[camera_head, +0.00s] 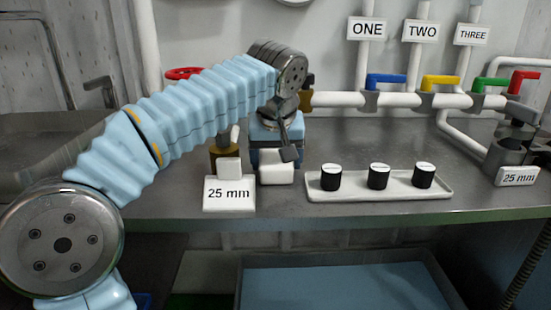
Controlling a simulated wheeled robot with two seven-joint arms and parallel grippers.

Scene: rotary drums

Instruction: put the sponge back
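My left gripper (288,145) hangs below the wrist at the end of the pale blue sleeved arm, which comes in from the left. A white block (276,174) sits just below and in front of this on the grey counter (400,212). I cannot tell which of these, if any, is the sponge, nor whether the gripper touches either. The finger opening is hidden. My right gripper is out of view.
A white tray (440,193) with three black, white-topped pieces stands right of the gripper. A "25 mm" sign (229,194) stands left. Pipes with blue, yellow, green and red handles run behind. A sink (40,130) lies far left; a blue-bottomed bin (345,285) is below.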

